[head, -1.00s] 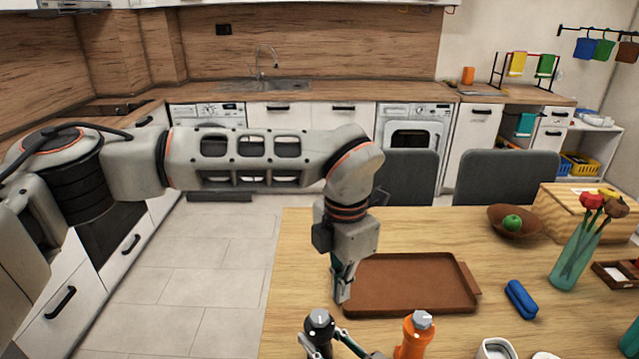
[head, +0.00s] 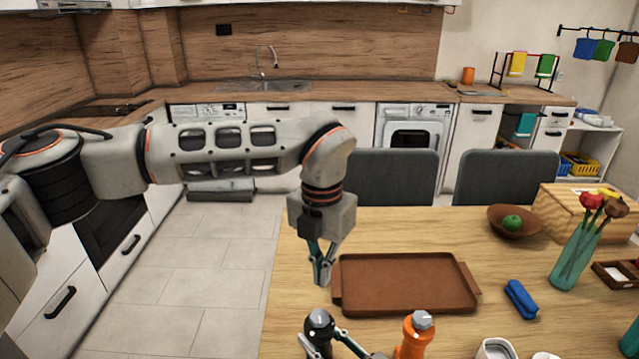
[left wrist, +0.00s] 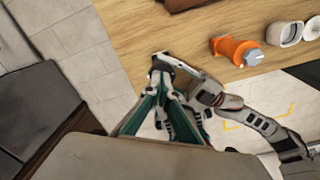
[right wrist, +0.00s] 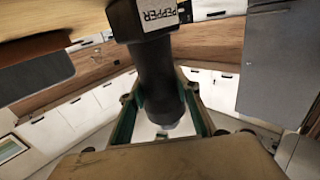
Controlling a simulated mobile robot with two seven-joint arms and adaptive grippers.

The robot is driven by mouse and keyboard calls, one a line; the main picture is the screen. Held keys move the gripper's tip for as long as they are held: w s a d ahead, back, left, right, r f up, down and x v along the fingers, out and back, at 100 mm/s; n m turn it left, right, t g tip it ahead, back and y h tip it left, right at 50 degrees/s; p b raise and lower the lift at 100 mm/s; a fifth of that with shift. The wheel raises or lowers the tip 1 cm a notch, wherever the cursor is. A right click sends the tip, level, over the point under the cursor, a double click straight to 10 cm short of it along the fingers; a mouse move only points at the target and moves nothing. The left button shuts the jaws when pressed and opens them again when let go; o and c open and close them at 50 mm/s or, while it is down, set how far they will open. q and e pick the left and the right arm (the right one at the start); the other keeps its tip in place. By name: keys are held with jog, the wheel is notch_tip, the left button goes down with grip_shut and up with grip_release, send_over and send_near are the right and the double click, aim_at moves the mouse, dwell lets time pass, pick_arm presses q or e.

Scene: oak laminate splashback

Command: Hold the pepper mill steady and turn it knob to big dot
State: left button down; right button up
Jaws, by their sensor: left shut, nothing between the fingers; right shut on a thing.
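The black pepper mill (right wrist: 155,65) bears a white PEPPER label in the right wrist view. In the head view its dark rounded top with a pale knob (head: 319,322) shows at the bottom edge, its lower body out of the picture. My right gripper (right wrist: 166,112) is shut on the mill's dark body, one finger on each side. My left gripper (head: 321,278) points down just behind and above the mill, apart from it. Its fingers are together and empty, also in the left wrist view (left wrist: 166,66). The big dot cannot be made out.
An orange bottle-like mill (head: 413,335) with a grey cap stands right of the pepper mill. A brown tray (head: 405,308) lies behind them. A blue case (head: 521,299) and a teal vase (head: 572,262) are farther right. The table's left edge is close to my left gripper.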

aim_at(319, 320)
pick_arm(q)
notch_tip(319, 320, down, 6)
jog(key=shift+f, duration=0.25)
jog(key=shift+s, duration=0.2)
dwell(0.8)
